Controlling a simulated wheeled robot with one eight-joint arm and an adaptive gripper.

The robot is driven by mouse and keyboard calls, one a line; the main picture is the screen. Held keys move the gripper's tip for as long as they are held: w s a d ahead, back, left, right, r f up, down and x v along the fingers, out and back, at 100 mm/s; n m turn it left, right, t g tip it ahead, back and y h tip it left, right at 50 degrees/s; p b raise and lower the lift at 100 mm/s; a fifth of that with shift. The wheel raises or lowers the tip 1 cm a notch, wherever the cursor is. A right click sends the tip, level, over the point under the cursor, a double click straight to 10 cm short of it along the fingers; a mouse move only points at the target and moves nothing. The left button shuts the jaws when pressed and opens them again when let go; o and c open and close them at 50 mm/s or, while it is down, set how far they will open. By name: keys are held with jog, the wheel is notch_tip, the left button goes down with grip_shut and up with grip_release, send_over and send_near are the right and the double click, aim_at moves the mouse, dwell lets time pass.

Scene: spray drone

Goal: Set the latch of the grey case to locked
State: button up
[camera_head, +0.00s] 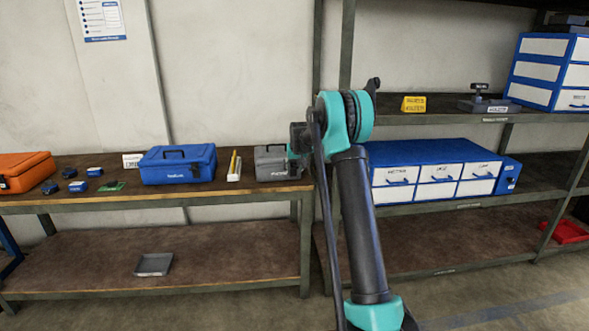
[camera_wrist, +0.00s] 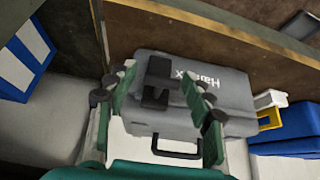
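The grey case (camera_head: 270,164) stands on the wooden bench, just left of my arm in the head view. In the wrist view the case (camera_wrist: 228,97) appears upside down, with white lettering on its front and a dark carry handle (camera_wrist: 176,153). A dark block-shaped latch (camera_wrist: 158,80) shows at the case front. My gripper (camera_wrist: 158,92) is open, with one green finger on each side of the latch. I see gaps between fingers and latch; contact cannot be told. In the head view my arm hides most of the gripper. The latch's setting cannot be read.
A pencil holder (camera_head: 234,167) and a blue toolbox (camera_head: 178,166) stand left of the case. Further left are small blue items and an orange case (camera_head: 24,172). A shelf post (camera_head: 345,60) and blue drawers (camera_head: 436,170) stand to the right.

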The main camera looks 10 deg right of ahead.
jog(key=shift+r, duration=0.1)
jog(key=v, duration=1.2)
jog(key=s+d+f, duration=0.1)
jog(key=s+f, duration=0.4)
jog(key=s, duration=1.2)
jog(key=s+d+f+g, duration=0.1)
jog(key=s+f, duration=0.5)
jog(key=s, duration=1.2)
jog(key=s+d+f+g, duration=0.1)
jog(key=s+f, duration=0.5)
jog(key=s, duration=1.1)
jog(key=shift+s+d+m, duration=0.3)
jog(key=shift+d, duration=0.1)
jog(key=shift+r, duration=0.1)
